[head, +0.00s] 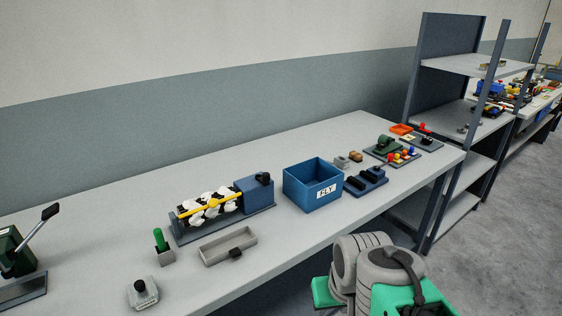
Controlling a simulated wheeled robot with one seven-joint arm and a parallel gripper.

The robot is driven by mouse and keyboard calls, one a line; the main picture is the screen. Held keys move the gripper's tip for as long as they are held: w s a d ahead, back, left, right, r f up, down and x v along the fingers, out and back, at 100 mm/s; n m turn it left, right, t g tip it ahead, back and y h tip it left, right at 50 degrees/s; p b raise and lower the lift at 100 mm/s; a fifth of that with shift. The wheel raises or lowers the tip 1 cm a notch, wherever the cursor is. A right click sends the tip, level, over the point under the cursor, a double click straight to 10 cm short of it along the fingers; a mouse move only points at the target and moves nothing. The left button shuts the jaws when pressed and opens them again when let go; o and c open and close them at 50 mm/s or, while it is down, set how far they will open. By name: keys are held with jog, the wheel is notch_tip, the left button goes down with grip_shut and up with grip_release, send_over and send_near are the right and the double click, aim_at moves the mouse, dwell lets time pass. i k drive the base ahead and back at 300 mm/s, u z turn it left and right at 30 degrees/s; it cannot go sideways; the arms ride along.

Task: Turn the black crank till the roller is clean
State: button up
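A roller (208,206) lies across a dark blue base on the bench, left of the middle. It is dark with several clumps of white fluff on it, and a yellow bar runs along its front. A blue housing (256,197) stands at its right end. A small black part (263,179), which looks like the crank, sits on top of that housing; its exact shape is too small to tell. My folded grey and green arm shows at the lower right, apart from the bench items. My gripper's fingers cannot be seen.
A blue bin marked FLY (312,187) stands right of the roller. A grey tray (227,247) lies in front. A green-handled item (161,243) and a black-knobbed block (143,292) stand left. A green machine (15,255) with a black-ended lever is far left. Small parts crowd the bench's right end.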

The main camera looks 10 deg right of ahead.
aim_at(265, 178)
jog(key=u, duration=0.45)
jog(key=i, duration=0.85)
jog(key=u, duration=0.6)
